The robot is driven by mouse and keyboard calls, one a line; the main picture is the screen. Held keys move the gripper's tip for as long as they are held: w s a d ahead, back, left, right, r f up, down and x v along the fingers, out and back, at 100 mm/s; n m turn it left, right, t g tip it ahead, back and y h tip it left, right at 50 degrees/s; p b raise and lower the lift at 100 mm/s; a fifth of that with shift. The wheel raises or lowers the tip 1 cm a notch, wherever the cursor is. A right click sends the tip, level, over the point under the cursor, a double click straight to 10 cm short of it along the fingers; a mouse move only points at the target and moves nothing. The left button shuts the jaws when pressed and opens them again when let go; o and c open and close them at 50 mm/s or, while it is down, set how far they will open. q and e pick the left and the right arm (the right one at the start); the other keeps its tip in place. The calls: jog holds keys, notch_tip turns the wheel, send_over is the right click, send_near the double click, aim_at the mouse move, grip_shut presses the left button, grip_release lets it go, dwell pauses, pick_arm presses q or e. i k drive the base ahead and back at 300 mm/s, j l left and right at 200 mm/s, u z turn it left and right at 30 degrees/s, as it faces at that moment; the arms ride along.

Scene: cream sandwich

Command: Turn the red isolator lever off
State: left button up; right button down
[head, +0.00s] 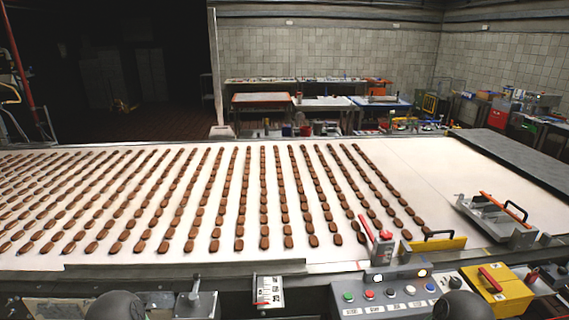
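Several red-handled parts are in view. A yellow box (503,295) at the lower right carries a thick red lever (490,279), which slants up to the left. A thin red lever (366,229) leans up to the left beside a grey block (382,251) at the belt's near edge. A small white panel (270,291) on the front rail has a small red part low on its left. I cannot tell from labels which is the isolator. Neither gripper is in view; only dark rounded parts of mine show at the bottom edge.
A control box (386,291) with several coloured buttons and lit lamps stands left of the yellow box. The white conveyor belt (440,165) bears rows of brown biscuits (264,210). A metal tray-like part (492,218) with black and orange handles sits at right. A metal knobbed lever (195,298) stands lower left.

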aim_at(482, 271)
jog(key=z, duration=1.55)
